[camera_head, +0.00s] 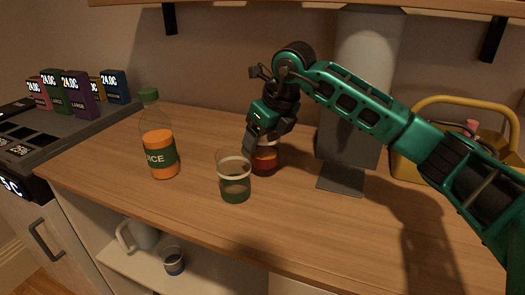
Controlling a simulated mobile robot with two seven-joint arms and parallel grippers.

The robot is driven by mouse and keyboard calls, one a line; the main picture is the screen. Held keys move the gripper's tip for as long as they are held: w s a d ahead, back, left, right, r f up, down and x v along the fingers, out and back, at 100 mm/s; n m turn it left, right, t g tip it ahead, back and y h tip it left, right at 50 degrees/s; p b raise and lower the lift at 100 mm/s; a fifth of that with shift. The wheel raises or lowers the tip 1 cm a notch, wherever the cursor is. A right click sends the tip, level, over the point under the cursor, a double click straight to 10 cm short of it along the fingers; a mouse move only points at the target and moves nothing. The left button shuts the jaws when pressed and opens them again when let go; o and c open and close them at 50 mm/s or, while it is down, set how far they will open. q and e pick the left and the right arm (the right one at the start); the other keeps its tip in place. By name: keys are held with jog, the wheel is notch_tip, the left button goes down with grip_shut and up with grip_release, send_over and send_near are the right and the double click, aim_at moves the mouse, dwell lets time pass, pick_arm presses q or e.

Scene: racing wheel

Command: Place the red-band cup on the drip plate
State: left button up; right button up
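The red-band cup (264,162) stands upright on the wooden counter, partly hidden behind my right gripper. My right gripper (249,147) comes in from the right and points down at the cup's upper left side. I cannot tell whether its fingers touch the cup or are closed, since only one dark finger shows clearly. The grey drip plate (342,180) lies to the right of the cup, at the foot of a tall grey dispenser (362,75). My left gripper is not in view.
A clear cup with a green band (235,183) stands close in front-left of the red-band cup. A juice bottle (160,145) is further left. A yellow caddy (405,165) stands right of the dispenser. The counter in front of the drip plate (325,225) is clear.

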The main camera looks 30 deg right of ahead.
jog(key=shift+f, duration=1.3)
jog(key=shift+f, duration=0.15)
jog(key=o, duration=1.1)
